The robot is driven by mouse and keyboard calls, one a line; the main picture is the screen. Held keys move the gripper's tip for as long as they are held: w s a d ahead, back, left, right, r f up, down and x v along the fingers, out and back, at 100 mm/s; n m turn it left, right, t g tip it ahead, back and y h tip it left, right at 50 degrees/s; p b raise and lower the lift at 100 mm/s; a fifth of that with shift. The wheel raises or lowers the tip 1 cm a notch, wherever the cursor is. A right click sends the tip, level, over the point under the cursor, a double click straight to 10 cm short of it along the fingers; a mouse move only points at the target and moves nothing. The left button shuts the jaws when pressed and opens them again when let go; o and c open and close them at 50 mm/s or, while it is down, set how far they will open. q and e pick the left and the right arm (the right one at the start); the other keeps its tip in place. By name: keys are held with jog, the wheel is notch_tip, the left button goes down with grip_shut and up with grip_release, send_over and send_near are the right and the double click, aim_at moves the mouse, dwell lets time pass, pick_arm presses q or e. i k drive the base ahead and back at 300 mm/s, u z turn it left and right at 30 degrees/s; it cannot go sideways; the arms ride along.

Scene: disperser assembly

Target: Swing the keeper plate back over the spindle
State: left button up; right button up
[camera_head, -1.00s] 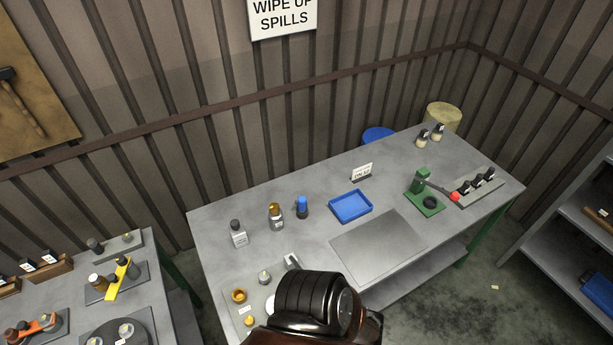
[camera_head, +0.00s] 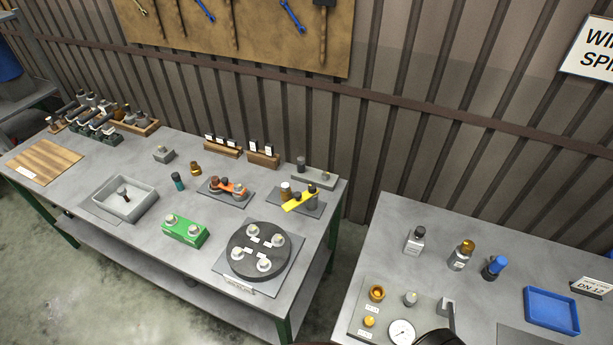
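A yellow flat bar (camera_head: 298,201) lies slanted across a grey base plate (camera_head: 313,209) at the right end of the left bench. A brown-and-white capped post and dark posts stand beside it. An orange flat piece (camera_head: 232,186) lies among brown and grey posts on another grey plate (camera_head: 215,193) to its left. Either could be the keeper plate; I cannot tell which, nor which post is the spindle. Neither gripper is in view. A dark rounded part of my own arm shows at the bottom edge.
The left bench also holds a black round turntable (camera_head: 259,251) with several knobs, a green block (camera_head: 184,230), a grey tray (camera_head: 126,198) and wooden racks (camera_head: 263,159). A gap separates it from the right bench, which holds bottles, a gauge (camera_head: 402,332) and a blue tray (camera_head: 551,310).

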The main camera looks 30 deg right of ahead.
aim_at(300, 197)
jog(key=u, duration=0.25)
jog(key=k, duration=1.5)
jog(key=z, duration=1.45)
jog(key=i, duration=0.5)
